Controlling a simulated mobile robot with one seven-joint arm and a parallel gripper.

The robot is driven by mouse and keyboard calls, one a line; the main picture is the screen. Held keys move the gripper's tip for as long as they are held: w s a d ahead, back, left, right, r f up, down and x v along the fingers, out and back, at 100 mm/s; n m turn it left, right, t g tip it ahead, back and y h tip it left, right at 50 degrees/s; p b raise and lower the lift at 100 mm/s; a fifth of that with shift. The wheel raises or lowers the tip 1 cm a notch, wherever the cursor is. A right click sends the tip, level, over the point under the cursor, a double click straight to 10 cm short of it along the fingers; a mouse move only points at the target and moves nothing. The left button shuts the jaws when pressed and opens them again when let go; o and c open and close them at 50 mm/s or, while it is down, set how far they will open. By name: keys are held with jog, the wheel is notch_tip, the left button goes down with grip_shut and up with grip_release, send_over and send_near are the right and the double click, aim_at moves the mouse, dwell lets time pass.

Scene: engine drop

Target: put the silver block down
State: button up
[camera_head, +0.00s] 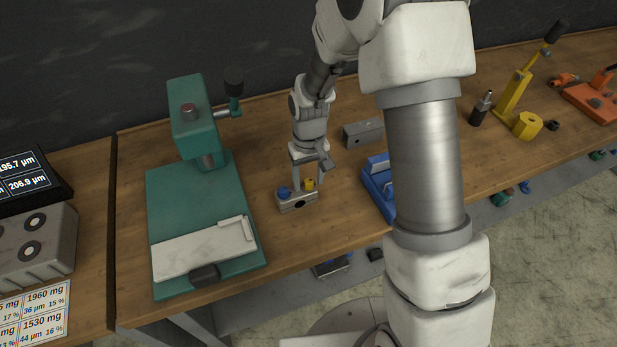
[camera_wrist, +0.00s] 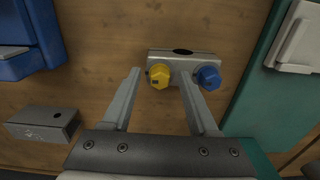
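The silver block (camera_head: 298,202), with a blue knob (camera_head: 284,192) and a yellow knob (camera_head: 309,184) on top, appears to rest on the wooden bench, between the green press and the blue fixture. In the wrist view the silver block (camera_wrist: 182,56) lies just beyond my fingertips. My gripper (camera_head: 309,181) is over it, pointing down. In the wrist view my gripper (camera_wrist: 160,72) has its fingers apart, one on each side of the yellow knob (camera_wrist: 160,76), with visible gaps. The blue knob (camera_wrist: 208,77) is outside the right finger.
A green press (camera_head: 195,205) stands left of the block. A blue fixture (camera_head: 378,184) is to the right, partly hidden by my arm. A grey block with a hole (camera_head: 363,132) lies behind. Yellow (camera_head: 516,95) and orange (camera_head: 592,98) tools stand far right. The bench's front edge is close.

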notch_tip(320, 180, up, 13)
jog(key=s+d+r+m+t, duration=0.1)
jog(key=s+d+r+t, duration=0.1)
jog(key=s+d+r, duration=0.2)
jog(key=s+d+r+m+t, duration=0.2)
jog(key=s+d+r, duration=0.3)
jog(key=s+r, duration=0.5)
jog(key=s+t, duration=0.1)
jog(key=s, duration=0.5)
jog(key=shift+r+t, duration=0.3)
jog(key=shift+r, duration=0.05)
dwell(0.8)
